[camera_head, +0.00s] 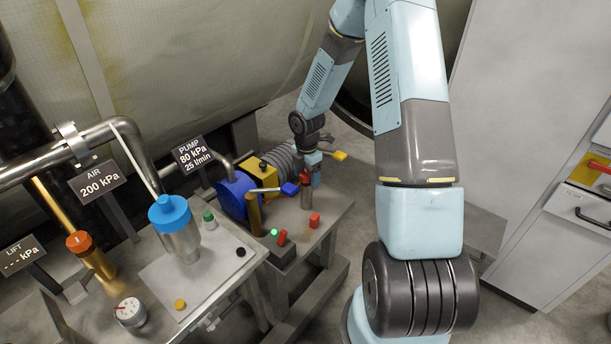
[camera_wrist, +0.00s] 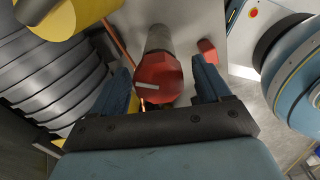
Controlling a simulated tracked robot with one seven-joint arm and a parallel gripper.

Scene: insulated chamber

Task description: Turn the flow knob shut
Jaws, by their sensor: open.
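The red faceted knob (camera_wrist: 158,78) sits on top of a grey post (camera_wrist: 159,39) in the wrist view. A white line on its face lies nearly level in that picture. I take it to be the flow knob; no label on it can be read. My gripper (camera_wrist: 161,68) is open, with one blue finger on each side of the knob. Gaps show between the fingers and the knob. In the head view the knob (camera_head: 305,176) is small, with my gripper (camera_head: 313,172) right at it and partly covering it.
A red block (camera_head: 315,220) stands close by on the bench. The blue and yellow pump (camera_head: 238,193) and its ribbed hose lie left of my gripper. The PUMP sign (camera_head: 193,155) reads 80 kPa, 25 l/min. The blue-capped cylinder (camera_head: 171,212) is farther left.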

